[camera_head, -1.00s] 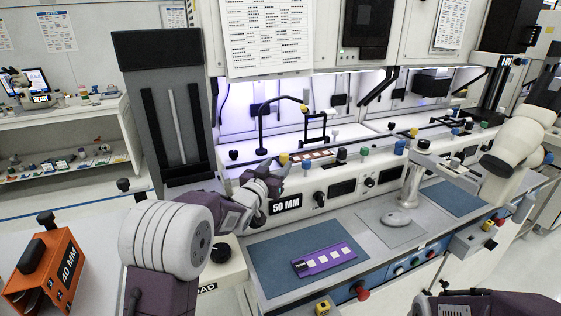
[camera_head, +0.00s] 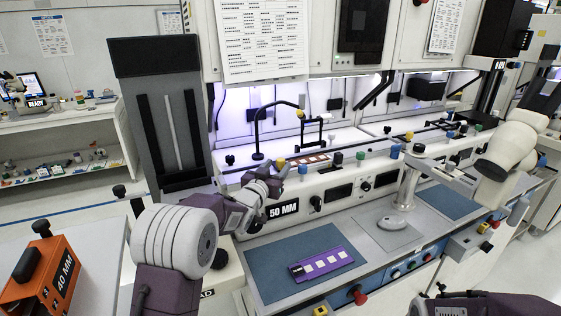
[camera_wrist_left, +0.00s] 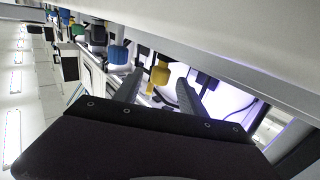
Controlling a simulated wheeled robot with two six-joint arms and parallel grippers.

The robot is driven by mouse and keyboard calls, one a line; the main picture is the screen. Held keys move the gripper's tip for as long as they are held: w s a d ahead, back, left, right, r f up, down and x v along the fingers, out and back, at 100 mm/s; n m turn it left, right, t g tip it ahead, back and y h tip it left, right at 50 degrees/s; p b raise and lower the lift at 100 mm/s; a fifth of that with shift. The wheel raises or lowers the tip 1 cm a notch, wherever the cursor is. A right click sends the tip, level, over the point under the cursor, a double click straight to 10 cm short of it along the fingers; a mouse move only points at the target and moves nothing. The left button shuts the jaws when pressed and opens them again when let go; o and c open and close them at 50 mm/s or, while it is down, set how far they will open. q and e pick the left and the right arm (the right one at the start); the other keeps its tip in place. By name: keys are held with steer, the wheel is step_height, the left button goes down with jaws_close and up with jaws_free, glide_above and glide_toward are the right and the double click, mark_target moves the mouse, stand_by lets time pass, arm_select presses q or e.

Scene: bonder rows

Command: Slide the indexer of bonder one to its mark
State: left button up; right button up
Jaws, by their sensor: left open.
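Bonder one is the near machine, with a "50 MM" sign (camera_head: 283,210) on its front panel. A yellow knob (camera_head: 281,163), seemingly the indexer's, stands at the left of its top rail. My left gripper (camera_head: 282,173) is right at this knob, partly covering the panel's upper edge. In the left wrist view the yellow knob (camera_wrist_left: 160,73) shows between the two open grey fingers (camera_wrist_left: 158,90), beyond or level with their tips. Contact cannot be told. The mark is not clearly visible. My right gripper is not in view.
A brown strip (camera_head: 313,159) lies on the rail, with a blue knob (camera_head: 394,151) farther right. A thin black lamp arm (camera_head: 259,130) rises behind. A purple carrier (camera_head: 321,263) lies on the blue mat (camera_head: 270,268). An orange "40 MM" block (camera_head: 50,275) stands at left.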

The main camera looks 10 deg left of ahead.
mark_target(279, 164)
arm_select(q)
steer(key=shift+w+d, duration=0.15)
steer(key=shift+w, duration=0.75)
steer(key=shift+w+d, duration=0.15)
steer(key=shift+w, duration=0.75)
jaws_close()
